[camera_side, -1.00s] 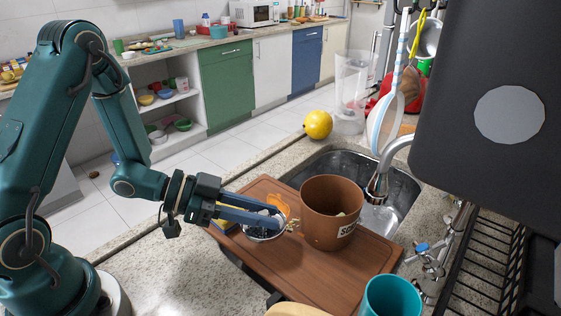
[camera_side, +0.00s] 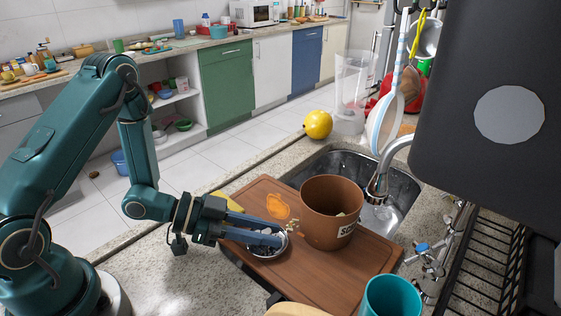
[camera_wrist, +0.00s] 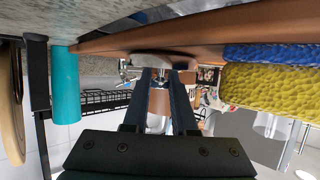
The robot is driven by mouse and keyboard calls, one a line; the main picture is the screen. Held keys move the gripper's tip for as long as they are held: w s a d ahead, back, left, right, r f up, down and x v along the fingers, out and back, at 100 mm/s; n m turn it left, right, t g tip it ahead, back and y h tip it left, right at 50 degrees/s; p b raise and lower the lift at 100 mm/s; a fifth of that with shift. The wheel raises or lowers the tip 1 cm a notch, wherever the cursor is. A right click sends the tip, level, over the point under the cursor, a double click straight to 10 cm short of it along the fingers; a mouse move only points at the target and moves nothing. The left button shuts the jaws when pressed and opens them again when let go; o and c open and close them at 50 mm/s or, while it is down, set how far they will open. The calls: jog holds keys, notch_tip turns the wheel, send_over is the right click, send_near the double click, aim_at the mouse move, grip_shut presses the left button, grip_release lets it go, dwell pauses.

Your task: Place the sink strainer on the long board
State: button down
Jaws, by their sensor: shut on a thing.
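The sink strainer (camera_side: 269,248) is a small, shiny metal bowl in the side view. My gripper (camera_side: 280,233) is shut on it, with the blue fingers reaching over the bowl from the left. The long board (camera_side: 295,275) is brown wood and lies across the counter and the near part of the sink. The strainer is at the board's left part, low over it; I cannot tell whether it touches. In the wrist view the pale strainer (camera_wrist: 152,60) shows at the fingertips, close to the brown board (camera_wrist: 200,32).
A brown labelled pot (camera_side: 331,215) stands on the board, right of the strainer. An orange patch (camera_side: 279,207) and small crumbs lie behind. A yellow and blue sponge (camera_wrist: 270,85) is near the board's edge. A teal cup (camera_side: 391,298) and the faucet (camera_side: 378,185) are to the right.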

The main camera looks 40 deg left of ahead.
jog(key=c, duration=0.7)
grip_release()
jog(key=shift+f, duration=0.1)
jog(key=shift+a+r, duration=0.1)
jog(key=shift+r, duration=0.15)
jog(key=v, duration=1.2)
jog(key=shift+f, duration=0.1)
